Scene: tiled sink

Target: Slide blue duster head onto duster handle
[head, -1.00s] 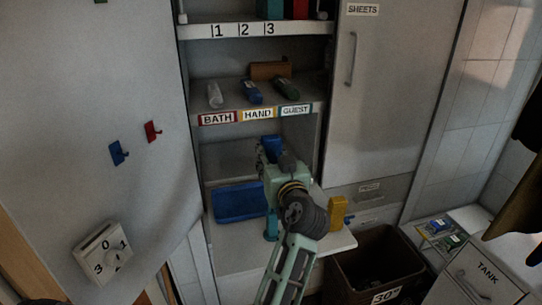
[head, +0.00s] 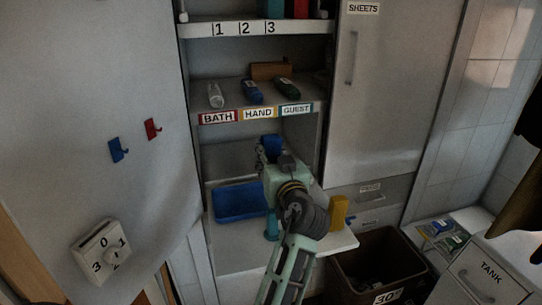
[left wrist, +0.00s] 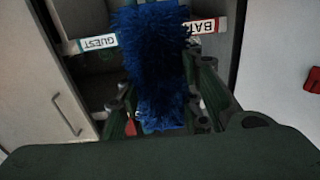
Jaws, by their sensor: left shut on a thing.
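My left gripper (head: 268,158) reaches up in front of the open shelves in the head view. It is shut on the fluffy blue duster head (left wrist: 160,75), which stands between the fingers in the left wrist view. In the head view only a small part of the blue head (head: 270,141) shows above the gripper. A teal upright piece (head: 271,225) stands on the lower shelf behind my arm, partly hidden; I cannot tell whether it is the duster handle. My right gripper is not in view.
A blue tray (head: 228,217) lies on the lower shelf, left of my arm. A yellow block (head: 338,211) stands to the right. A dark bin (head: 375,262) is at the lower right.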

